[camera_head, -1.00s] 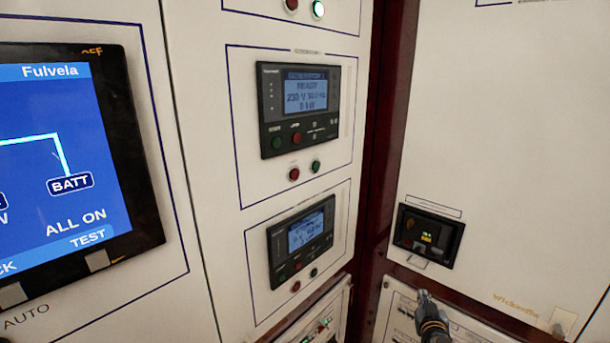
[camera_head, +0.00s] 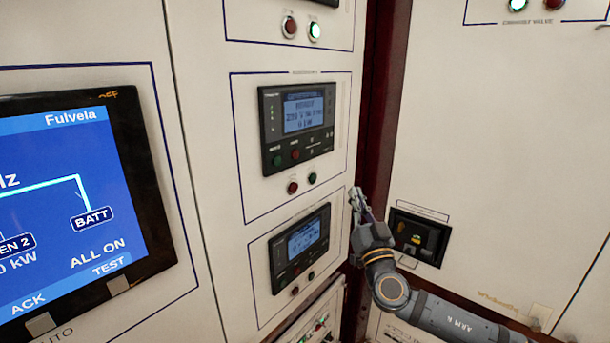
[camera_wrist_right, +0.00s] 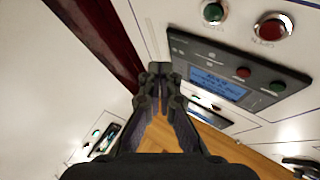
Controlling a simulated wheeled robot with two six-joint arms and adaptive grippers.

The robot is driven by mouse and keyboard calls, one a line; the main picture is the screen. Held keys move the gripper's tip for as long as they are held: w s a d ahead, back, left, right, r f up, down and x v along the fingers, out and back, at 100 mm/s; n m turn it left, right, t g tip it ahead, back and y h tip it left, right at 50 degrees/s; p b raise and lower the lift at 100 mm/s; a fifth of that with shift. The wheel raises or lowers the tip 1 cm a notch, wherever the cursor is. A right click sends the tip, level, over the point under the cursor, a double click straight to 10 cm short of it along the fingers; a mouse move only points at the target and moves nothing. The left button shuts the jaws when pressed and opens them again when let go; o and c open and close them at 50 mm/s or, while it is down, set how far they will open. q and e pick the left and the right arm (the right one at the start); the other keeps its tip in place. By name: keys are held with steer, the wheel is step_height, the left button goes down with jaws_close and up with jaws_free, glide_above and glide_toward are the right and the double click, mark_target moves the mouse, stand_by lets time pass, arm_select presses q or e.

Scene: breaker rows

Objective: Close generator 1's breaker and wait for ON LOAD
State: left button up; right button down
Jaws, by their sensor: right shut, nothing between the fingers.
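Generator 1's controller (camera_head: 297,125) is the upper unit in the head view, with a lit blue screen whose text is blurred. Below it sit a red button (camera_head: 292,188) and a small dark green button (camera_head: 312,178). My right gripper (camera_head: 355,195) is shut and empty, right of these buttons and apart from them, by the dark red post. The wrist view looks upside down. There the shut fingertips (camera_wrist_right: 158,72) are beside a controller (camera_wrist_right: 230,80), with a green button (camera_wrist_right: 214,12) and a red button (camera_wrist_right: 272,27) above it. I cannot tell which generator's they are. My left gripper is not in view.
Another controller (camera_head: 300,245) with its buttons is below. A large blue display (camera_head: 60,200) is at left. The dark red post (camera_head: 378,120) divides the panels. A small black unit (camera_head: 420,237) is on the right panel, close to my right arm.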

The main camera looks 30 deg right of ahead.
mark_target(313, 178)
steer(key=shift+s+a+r+t, duration=0.1)
steer(key=shift+a+r+t, duration=0.2)
steer(key=shift+a+r, duration=0.15)
steer(key=shift+d, duration=0.1)
steer(key=w+a, duration=0.3)
steer(key=w, duration=0.5)
steer(key=shift+a, duration=0.2)
steer(key=shift+w, duration=0.15)
stand_by(1.1)
